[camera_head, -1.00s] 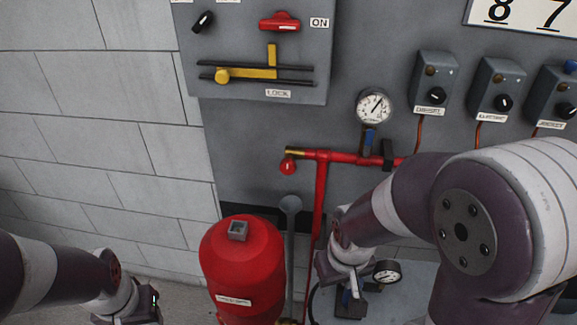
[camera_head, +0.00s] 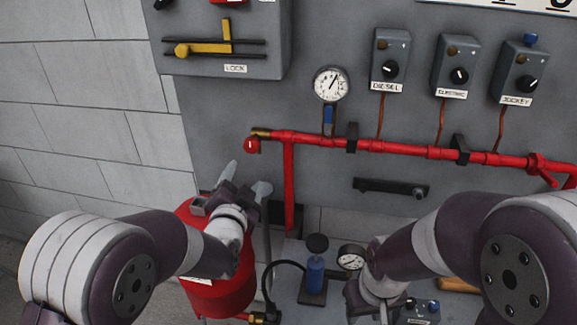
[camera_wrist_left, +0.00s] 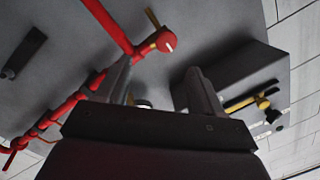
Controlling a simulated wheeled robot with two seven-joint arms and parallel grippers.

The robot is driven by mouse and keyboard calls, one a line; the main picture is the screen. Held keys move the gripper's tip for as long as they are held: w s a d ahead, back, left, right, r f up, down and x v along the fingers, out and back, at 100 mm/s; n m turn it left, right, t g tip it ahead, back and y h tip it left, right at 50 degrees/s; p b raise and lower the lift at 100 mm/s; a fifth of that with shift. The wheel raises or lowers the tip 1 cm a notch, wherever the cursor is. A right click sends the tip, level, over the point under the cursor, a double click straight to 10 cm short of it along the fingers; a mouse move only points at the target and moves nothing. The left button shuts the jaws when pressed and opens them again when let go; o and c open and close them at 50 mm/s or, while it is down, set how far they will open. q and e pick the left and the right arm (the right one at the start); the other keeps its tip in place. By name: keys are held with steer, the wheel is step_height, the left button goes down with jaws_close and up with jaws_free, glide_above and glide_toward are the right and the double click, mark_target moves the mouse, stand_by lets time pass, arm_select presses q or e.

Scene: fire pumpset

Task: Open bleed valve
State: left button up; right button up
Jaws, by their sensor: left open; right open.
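A red pipe (camera_head: 395,147) runs along the grey panel. At its left end is a red round fitting (camera_head: 252,146) with a brass part (camera_head: 262,133), which looks like the bleed valve. My left gripper (camera_head: 246,178) is open and empty just below this fitting, its fingers pointing up. In the left wrist view, the red fitting (camera_wrist_left: 166,41) shows beyond the open fingers (camera_wrist_left: 160,77), nearer the left one, and apart from them. My right gripper (camera_head: 368,312) is low at the bottom edge, partly cut off, and appears open and empty.
A red tank (camera_head: 215,290) stands below my left arm. A pressure gauge (camera_head: 331,84) is above the pipe. A grey lock box (camera_head: 270,55) with a yellow lever is at upper left. Control boxes (camera_head: 390,60) sit at upper right. A small gauge (camera_head: 351,257) and blue-handled part (camera_head: 315,275) are below.

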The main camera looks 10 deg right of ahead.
arm_select(q)
steer(key=p, duration=0.1)
glide_toward(251, 148)
steer(key=a+x, duration=0.1)
steer(key=x, duration=0.4)
steer(key=p+x, duration=0.1)
steer(key=x, duration=0.4)
steer(key=shift+w+d+p, duration=0.2)
steer(key=shift+d+p, duration=0.15)
steer(key=shift+d, duration=0.1)
steer(key=shift+w, duration=0.35)
steer(key=shift+d, duration=0.1)
arm_select(e)
steer(key=shift+w+a+r, duration=0.15)
steer(key=shift+a+r, duration=0.1)
steer(key=shift+r, duration=0.35)
steer(key=shift+w+a+r, duration=0.1)
steer(key=shift+a+r, duration=0.1)
steer(key=shift+r, duration=0.4)
arm_select(q)
steer(key=shift+s, duration=0.1)
